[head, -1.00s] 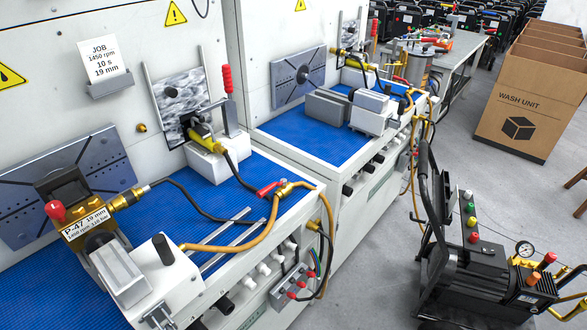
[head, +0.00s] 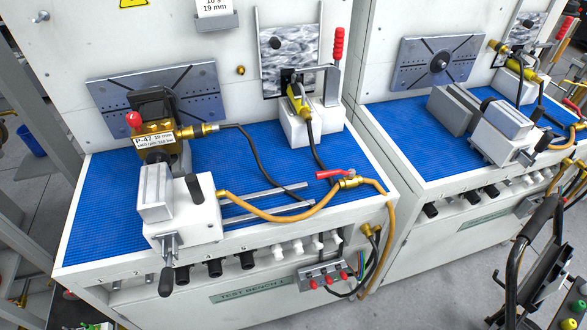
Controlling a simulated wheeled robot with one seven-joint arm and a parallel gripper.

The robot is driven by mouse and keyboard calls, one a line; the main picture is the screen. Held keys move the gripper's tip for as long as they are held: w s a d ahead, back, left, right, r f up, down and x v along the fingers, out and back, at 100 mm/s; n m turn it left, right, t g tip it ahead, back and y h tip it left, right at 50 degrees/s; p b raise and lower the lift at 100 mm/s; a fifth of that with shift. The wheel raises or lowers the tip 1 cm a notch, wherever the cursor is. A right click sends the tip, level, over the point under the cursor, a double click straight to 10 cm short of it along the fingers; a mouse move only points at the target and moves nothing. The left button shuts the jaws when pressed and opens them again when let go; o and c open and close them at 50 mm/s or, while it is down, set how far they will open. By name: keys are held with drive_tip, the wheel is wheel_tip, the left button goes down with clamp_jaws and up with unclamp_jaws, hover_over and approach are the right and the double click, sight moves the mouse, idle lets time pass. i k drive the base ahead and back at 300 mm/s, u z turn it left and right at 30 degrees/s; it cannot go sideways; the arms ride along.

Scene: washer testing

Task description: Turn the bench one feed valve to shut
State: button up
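The bench one feed valve (head: 349,181) is a small brass body at the right front edge of the near bench's blue top. Its red lever (head: 330,174) points left from the body, and I cannot tell for sure whether it lies along or across the flow line. An orange hose (head: 280,217) runs from the valve to the left, and another orange hose leaves it on the right and hangs over the bench edge. The bench front carries a "TEST BENCH 1" plate (head: 247,290). My gripper is not in view.
A brass pump labelled P-47 (head: 153,140) sits in the bench's left fixture, with a grey-handled clamp (head: 168,265) jutting from the front. A white block (head: 312,122) with a red-handled lever stands behind the valve. A second bench (head: 480,189) is at right; a black cart (head: 548,270) stands on the floor.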

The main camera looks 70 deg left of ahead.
sight(351, 172)
drive_tip(key=u, duration=3.85)
drive_tip(key=i, duration=1)
